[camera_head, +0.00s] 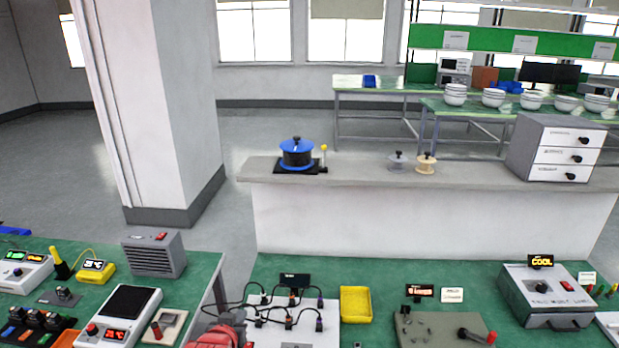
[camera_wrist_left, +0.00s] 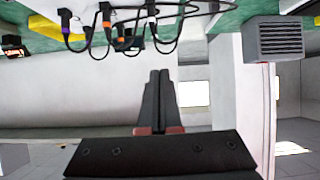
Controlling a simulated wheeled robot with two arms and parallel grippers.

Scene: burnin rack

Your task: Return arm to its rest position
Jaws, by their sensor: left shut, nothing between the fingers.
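My left gripper (camera_wrist_left: 160,75) shows in the left wrist view with its two dark fingers pressed together and nothing between them. In that view the bench is upside down along the top edge, and the fingers point toward it, apart from anything. In the head view, only a red part of my left arm shows at the bottom edge, beside the white cable board (camera_head: 290,325); the fingers cannot be made out there. My right gripper is in neither view.
Black cables with plugs (camera_wrist_left: 105,20) stand on the board near the left gripper. A yellow tray (camera_head: 355,304) is right of the board. A grey vented box (camera_head: 153,254) stands on the left bench; it also shows in the wrist view (camera_wrist_left: 275,38). A gap separates the benches.

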